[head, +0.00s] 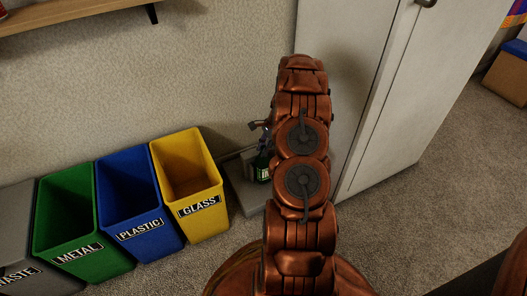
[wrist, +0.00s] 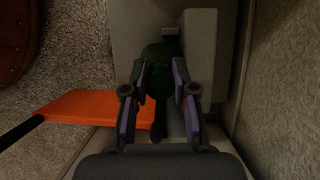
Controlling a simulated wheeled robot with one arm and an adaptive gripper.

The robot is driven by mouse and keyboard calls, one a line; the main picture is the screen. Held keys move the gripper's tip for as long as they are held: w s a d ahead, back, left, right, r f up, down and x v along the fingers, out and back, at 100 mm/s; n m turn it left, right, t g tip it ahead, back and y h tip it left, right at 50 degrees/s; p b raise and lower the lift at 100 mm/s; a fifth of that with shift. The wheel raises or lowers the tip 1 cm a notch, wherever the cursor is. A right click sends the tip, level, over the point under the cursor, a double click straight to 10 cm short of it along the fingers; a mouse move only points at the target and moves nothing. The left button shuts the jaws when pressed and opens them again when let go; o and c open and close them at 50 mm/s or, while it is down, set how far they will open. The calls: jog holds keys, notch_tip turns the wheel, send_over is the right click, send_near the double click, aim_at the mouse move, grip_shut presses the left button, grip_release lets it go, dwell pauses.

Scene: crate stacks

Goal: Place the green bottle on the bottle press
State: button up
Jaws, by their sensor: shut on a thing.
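The green bottle (head: 263,168) stands about upright at the grey bottle press (head: 236,190), beside the yellow bin; my arm hides part of both. In the wrist view the dark green bottle (wrist: 158,52) lies between the two fingers of my gripper (wrist: 160,72), which is shut on it. I cannot tell whether the bottle's base touches the press.
The yellow glass bin (head: 190,190) stands just left of the press, with blue (head: 138,205) and green (head: 75,225) bins further left. A white cabinet (head: 385,90) is at the right. An orange flat piece (wrist: 75,108) with a black rod shows in the wrist view.

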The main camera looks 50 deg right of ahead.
jog(key=o, duration=0.8)
